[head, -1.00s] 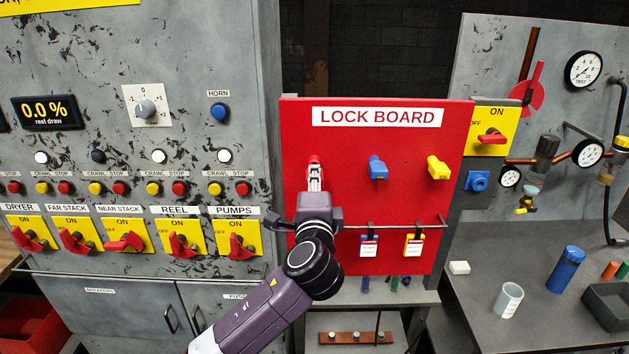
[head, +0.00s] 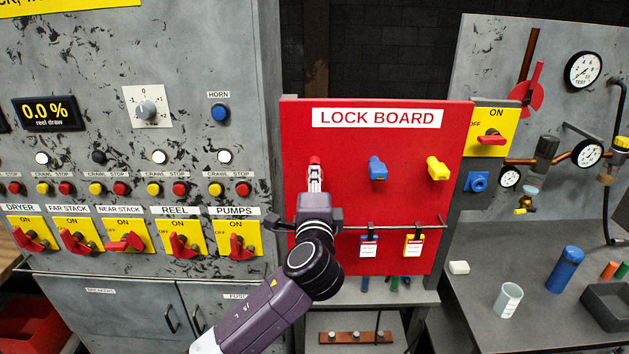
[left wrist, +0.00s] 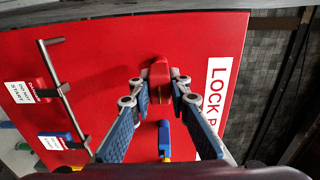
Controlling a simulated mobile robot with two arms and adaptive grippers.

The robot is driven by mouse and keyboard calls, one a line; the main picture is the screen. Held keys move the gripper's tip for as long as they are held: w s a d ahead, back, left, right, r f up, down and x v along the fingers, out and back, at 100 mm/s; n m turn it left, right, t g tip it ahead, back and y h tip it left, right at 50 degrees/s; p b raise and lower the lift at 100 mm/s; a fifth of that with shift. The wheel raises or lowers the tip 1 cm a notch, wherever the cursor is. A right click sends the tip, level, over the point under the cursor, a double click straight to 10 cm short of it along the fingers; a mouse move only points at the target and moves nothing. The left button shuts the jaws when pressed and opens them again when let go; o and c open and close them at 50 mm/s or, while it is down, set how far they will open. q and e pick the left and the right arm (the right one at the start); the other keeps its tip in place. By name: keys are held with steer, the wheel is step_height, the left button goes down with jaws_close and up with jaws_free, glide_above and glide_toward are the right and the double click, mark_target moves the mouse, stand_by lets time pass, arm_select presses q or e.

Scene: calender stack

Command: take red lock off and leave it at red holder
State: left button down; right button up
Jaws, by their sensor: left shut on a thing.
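The red lock (head: 314,160) is at the left of the red lock board (head: 330,205), left of a blue lock (head: 377,168) and a yellow lock (head: 437,168). My left gripper (head: 315,172) reaches up to it and is shut on it. In the left wrist view, the red lock (left wrist: 160,72) sits between the fingertips of my left gripper (left wrist: 158,86), with a thin brass-coloured piece beside it. A red holder separate from the lock cannot be made out. My right gripper is not in view.
A metal rail (head: 400,226) with hanging blue (head: 369,247) and yellow-edged (head: 413,244) tags crosses the board below the locks. A red tag (left wrist: 30,91) also hangs there. The switch cabinet (head: 100,150) stands left. A bench (head: 470,295) with a cup (head: 508,300) is right.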

arm_select(q)
steer(key=shift+w+b, duration=0.4)
steer(key=shift+w, duration=1.2)
steer(key=c, duration=1.3)
jaws_free()
steer(key=shift+s+p, duration=0.55)
steer(key=shift+s, duration=0.6)
steer(key=shift+s+p, duration=0.7)
steer(key=shift+s, duration=1.7)
